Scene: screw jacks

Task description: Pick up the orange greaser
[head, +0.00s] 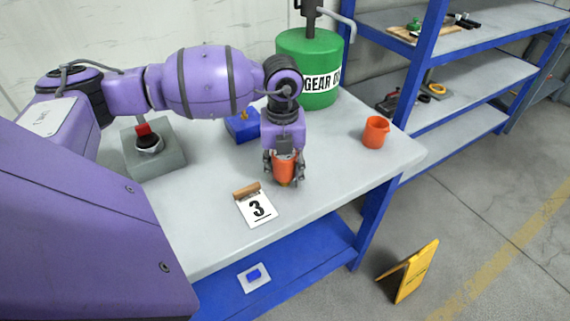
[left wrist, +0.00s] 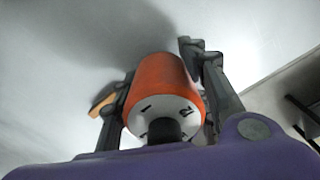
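The orange greaser (head: 285,167) is between the fingers of my left gripper (head: 285,172), above the front part of the grey table. In the left wrist view the greaser (left wrist: 162,85) has an orange body. Its pale end, marked with numbers and with a dark knob, faces the camera. The fingers of the left gripper (left wrist: 160,85) lie close along both sides of it and look shut on it. A yellowish tip shows at its lower end. Whether that tip touches the table is hard to tell. My right gripper is out of view.
A yellow floor sign (head: 413,271) stands to the right.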

